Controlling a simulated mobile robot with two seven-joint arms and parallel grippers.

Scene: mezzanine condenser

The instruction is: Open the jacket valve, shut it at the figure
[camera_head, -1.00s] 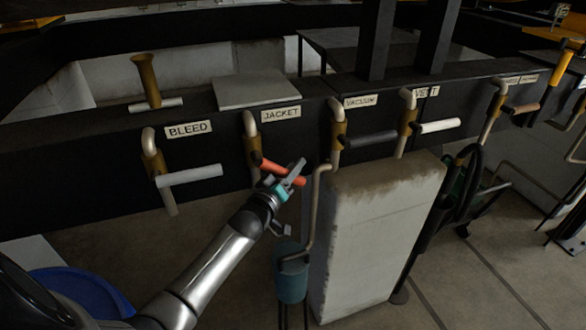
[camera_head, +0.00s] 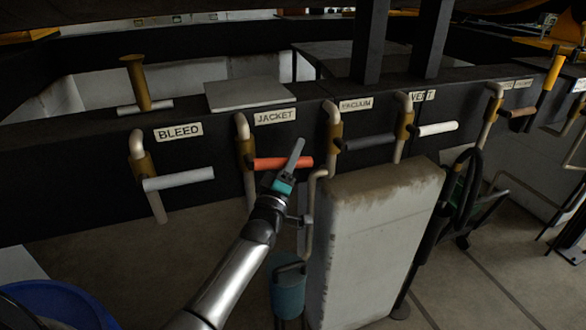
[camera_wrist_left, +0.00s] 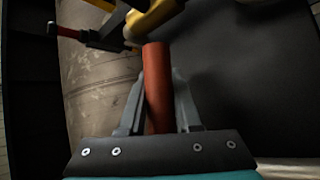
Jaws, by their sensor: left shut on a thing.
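The jacket valve is a brass valve on a bent pipe under the JACKET label (camera_head: 275,116), on the dark beam. Its red-orange lever (camera_head: 268,163) points right, roughly level, in the head view. My left gripper (camera_head: 295,158) is at the lever's outer half, coming from below. In the left wrist view the lever (camera_wrist_left: 156,75) runs between the two grey fingers, which are shut on it, with the yellow valve body (camera_wrist_left: 152,18) beyond. No gauge or figure can be made out. My right gripper is not in view.
The white BLEED lever (camera_head: 180,178) is to the left; the black VACUUM lever (camera_head: 368,142) and white VENT lever (camera_head: 437,128) are to the right. A pale block (camera_head: 370,240) stands close right of my arm. A blue-grey container (camera_head: 287,290) sits under the bent pipe.

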